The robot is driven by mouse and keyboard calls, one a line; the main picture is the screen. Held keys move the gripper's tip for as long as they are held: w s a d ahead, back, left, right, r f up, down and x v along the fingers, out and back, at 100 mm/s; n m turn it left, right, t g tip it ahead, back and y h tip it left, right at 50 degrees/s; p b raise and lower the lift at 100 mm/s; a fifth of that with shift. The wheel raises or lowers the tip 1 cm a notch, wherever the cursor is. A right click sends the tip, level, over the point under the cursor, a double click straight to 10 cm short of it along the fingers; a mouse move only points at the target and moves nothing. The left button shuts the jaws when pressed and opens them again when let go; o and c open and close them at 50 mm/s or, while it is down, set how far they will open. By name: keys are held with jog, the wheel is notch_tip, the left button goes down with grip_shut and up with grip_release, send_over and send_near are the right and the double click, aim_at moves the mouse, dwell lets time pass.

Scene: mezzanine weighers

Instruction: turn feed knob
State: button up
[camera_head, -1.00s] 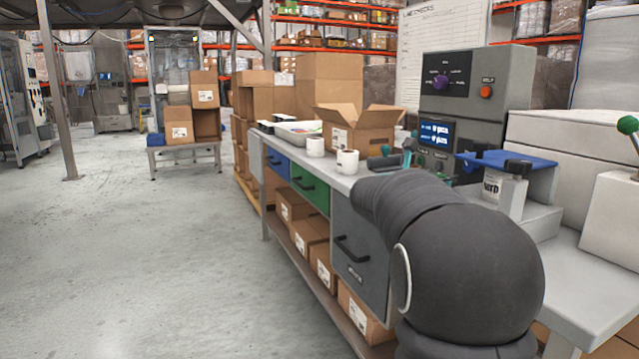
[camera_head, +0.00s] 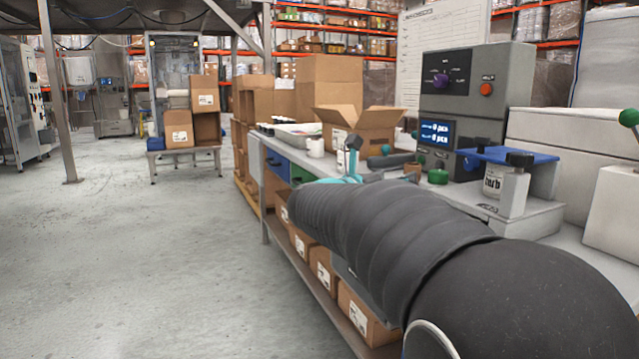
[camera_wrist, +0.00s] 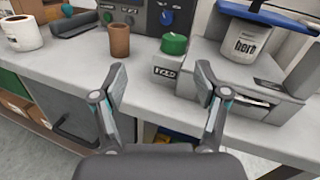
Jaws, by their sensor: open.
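A grey control cabinet (camera_head: 462,100) stands at the back of the bench. Its upper face has a purple knob (camera_head: 441,81) with labels around it, too small to read. I cannot tell for sure which knob is the feed knob. My gripper (camera_wrist: 161,82) is open and empty above the bench's front edge, apart from the cabinet. In the head view my arm hides part of the bench and most of my gripper.
On the bench (camera_wrist: 75,72) stand a brown cup (camera_wrist: 120,41), a loose green cylinder (camera_wrist: 174,43), white mugs (camera_wrist: 22,33) and a weigher with a labelled jar (camera_wrist: 245,40) under a blue plate. An open carton (camera_head: 358,128) stands further left.

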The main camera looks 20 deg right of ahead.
jog(key=a+n+t+y+p, duration=0.1)
jog(key=a+n+t+y, duration=0.9)
jog(key=n, duration=1.4)
jog(key=shift+w+a+r+y, duration=0.15)
jog(key=shift+a+r+y, duration=0.3)
jog(key=shift+a+y, duration=1.6)
jog(key=shift+a+h, duration=0.85)
